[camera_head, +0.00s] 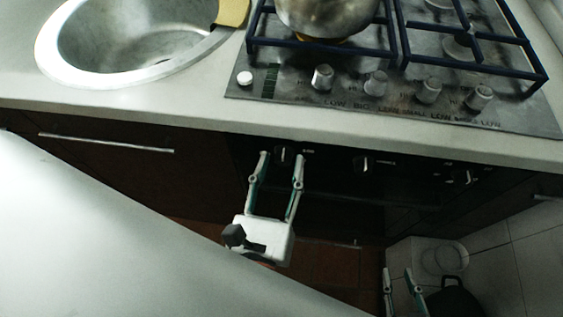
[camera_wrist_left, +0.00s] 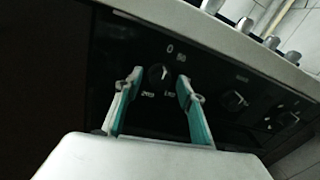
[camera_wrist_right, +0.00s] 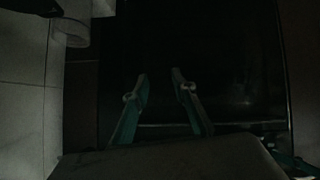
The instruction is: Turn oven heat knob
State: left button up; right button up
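The oven's black front panel (camera_head: 330,165) carries several knobs below the counter edge. The leftmost oven knob (camera_head: 284,153) has a 0 and other numbers around it, and it also shows in the left wrist view (camera_wrist_left: 157,73). My left gripper (camera_head: 281,156) is open in front of this knob. In the left wrist view the knob appears between the spread fingertips; I cannot tell whether they touch it. My right gripper (camera_head: 397,271) is open and empty, low at the lower right of the head view. Dark oven front fills much of the right wrist view.
The hob (camera_head: 400,95) above has its own metal knobs and a pot (camera_head: 325,15). A sink (camera_head: 125,45) is at the upper left. A dark pot (camera_head: 455,298) and a pale round object (camera_head: 444,258) are at the lower right. The counter's front edge overhangs the oven.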

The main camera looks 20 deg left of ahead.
pick_arm(q)
jog(key=c, duration=0.9)
jog(key=shift+o, duration=0.2)
jog(key=shift+r+m+p, duration=0.15)
jog(key=shift+m+p, duration=0.2)
jog(key=shift+m, duration=0.15)
jog(key=shift+r+m+p, duration=0.1)
jog(key=shift+m+p, duration=0.35)
jog(key=shift+m, duration=0.15)
jog(key=shift+m+p, duration=0.85)
jog(key=shift+m, duration=0.35)
jog(key=shift+m+p, duration=0.35)
jog(key=shift+m, duration=0.25)
pick_arm(e)
jog(key=shift+s+d+r, duration=0.15)
jog(key=shift+d+r, duration=0.25)
jog(key=shift+d, duration=0.25)
jog(key=shift+f, duration=0.1)
jog(key=shift+a, duration=0.1)
pick_arm(q)
jog(key=o, duration=1.1)
jog(key=shift+f, duration=0.2)
